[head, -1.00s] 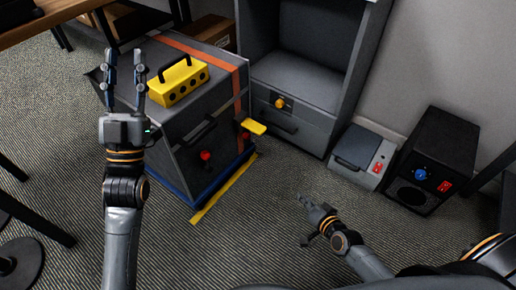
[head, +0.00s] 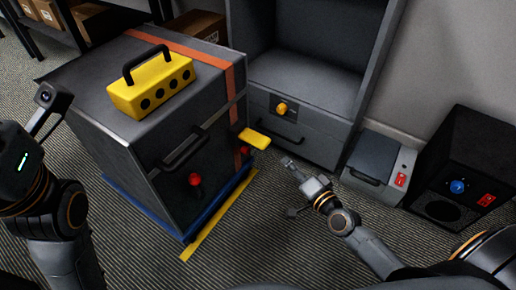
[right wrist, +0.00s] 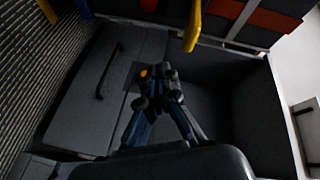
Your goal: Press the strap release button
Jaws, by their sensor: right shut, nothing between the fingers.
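The orange strap (head: 232,85) runs over the top and down the front of a dark grey case (head: 130,140). A yellow lever (head: 254,138) sticks out at the strap on the case's right edge, with a small red part (head: 244,150) just below it, partly hidden. I cannot tell surely which part is the release button. My right gripper (head: 287,162) is shut and empty, to the right of and a little below the yellow lever, apart from it. In the right wrist view the yellow lever (right wrist: 192,28) is beyond the fingertips.
A red knob (head: 195,180) and black handle are on the case front. A yellow block with holes (head: 152,88) sits on top. Behind stands an open cabinet with an orange knob (head: 281,108) on its drawer. A grey box (head: 375,165) and black box (head: 465,165) stand right.

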